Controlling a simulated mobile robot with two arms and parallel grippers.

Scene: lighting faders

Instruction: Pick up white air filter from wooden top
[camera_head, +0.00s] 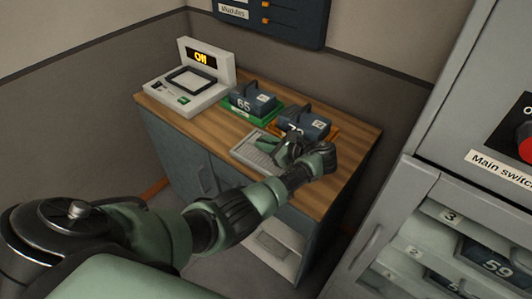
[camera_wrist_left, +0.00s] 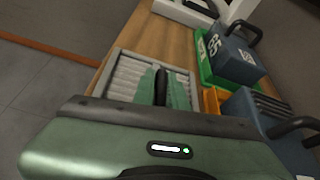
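The white air filter (camera_head: 252,151) lies flat on the wooden top (camera_head: 215,128), near its front edge. It is a pale pleated panel in a grey frame, also seen in the left wrist view (camera_wrist_left: 126,75). My left gripper (camera_head: 268,145) is over the filter's right part and hides some of it. In the left wrist view, its green fingers (camera_wrist_left: 163,88) are close together over the filter, with a dark upright part between them. I cannot tell whether they grip anything. My right gripper is not in view.
Blue block 65 (camera_head: 250,101) sits in a green tray behind the filter. Blue block 72 (camera_head: 303,122) sits in an orange tray close beside my gripper. A white device reading "Off" (camera_head: 190,85) stands at the back left. A grey cabinet (camera_head: 400,215) is at the right.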

